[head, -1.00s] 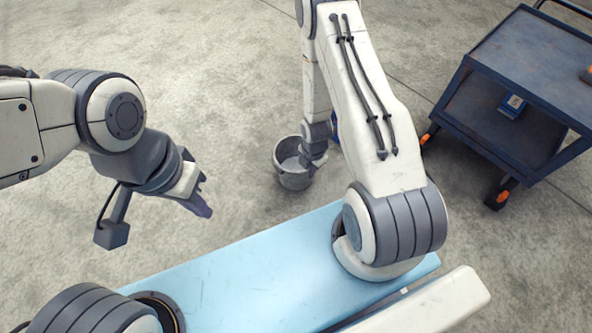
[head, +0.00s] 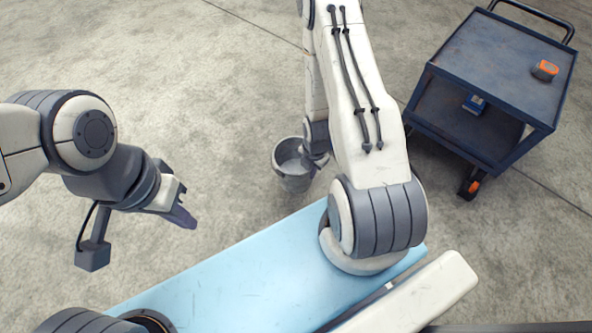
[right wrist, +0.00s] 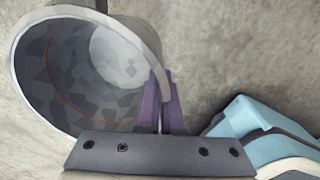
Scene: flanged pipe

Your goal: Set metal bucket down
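The metal bucket (head: 293,183) is grey, open at the top and roughly upright above or on the concrete floor; I cannot tell whether its base touches. My right gripper (head: 318,161) is at its right side in the head view. In the right wrist view, the purple fingers of my right gripper (right wrist: 164,100) are closed on the rim of the bucket (right wrist: 65,75), whose inside looks empty. My left gripper (head: 184,204) is left of the bucket, apart from it, with nothing visible in it. Its finger gap is not clear.
A dark blue two-shelf cart (head: 490,60) stands at the right. An orange and grey item (head: 545,70) lies on its top, and a blue box (head: 474,104) is on its lower shelf. The concrete floor (head: 200,70) around the bucket and to the left is clear.

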